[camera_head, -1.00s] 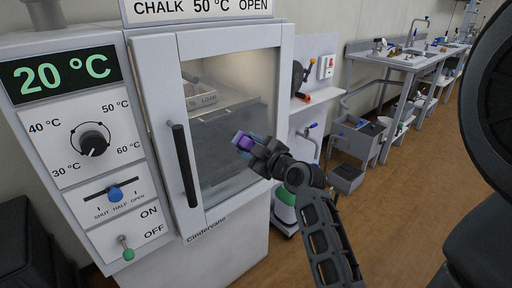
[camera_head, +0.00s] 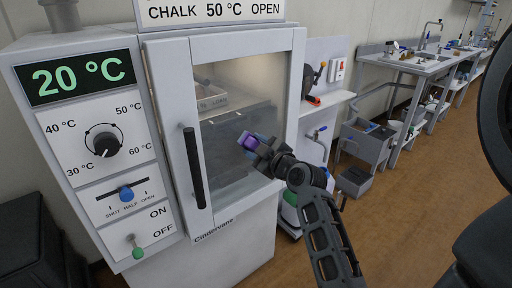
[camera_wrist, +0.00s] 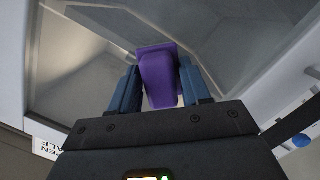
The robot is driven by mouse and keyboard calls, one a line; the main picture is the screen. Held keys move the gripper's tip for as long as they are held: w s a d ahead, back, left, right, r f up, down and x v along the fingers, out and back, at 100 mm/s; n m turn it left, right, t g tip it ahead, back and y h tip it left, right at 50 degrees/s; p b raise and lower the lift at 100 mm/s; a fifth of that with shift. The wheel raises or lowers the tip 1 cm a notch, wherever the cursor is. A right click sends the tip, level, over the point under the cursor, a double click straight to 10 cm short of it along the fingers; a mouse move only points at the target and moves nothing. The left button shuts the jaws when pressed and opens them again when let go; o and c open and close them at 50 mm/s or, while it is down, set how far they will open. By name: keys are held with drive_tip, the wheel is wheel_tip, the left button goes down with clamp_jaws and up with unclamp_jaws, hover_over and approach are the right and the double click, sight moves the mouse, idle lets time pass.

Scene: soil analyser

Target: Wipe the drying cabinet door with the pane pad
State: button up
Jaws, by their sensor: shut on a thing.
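The drying cabinet door (camera_head: 176,130) is shut, with a white frame, a glass pane (camera_head: 225,185) and a black vertical handle (camera_head: 194,168) on its left side. The pane looks hazy in its lower part. My gripper (camera_head: 256,144) is shut on the purple pane pad (camera_head: 247,141), in front of the pane's right half. In the wrist view the pad (camera_wrist: 159,75) sits between the two blue-grey fingers, with the glass close beyond it. I cannot tell whether the pad touches the glass.
The control panel (camera_head: 85,110) left of the door shows 20 °C, with a dial, a blue slider and a green-tipped switch. A sign above reads CHALK 50 °C OPEN. A grey bench (camera_head: 410,62) and bins stand at the right; the wooden floor between is clear.

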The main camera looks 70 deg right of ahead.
drive_tip(key=shift+x, duration=1)
drive_tip(key=shift+r, duration=0.1)
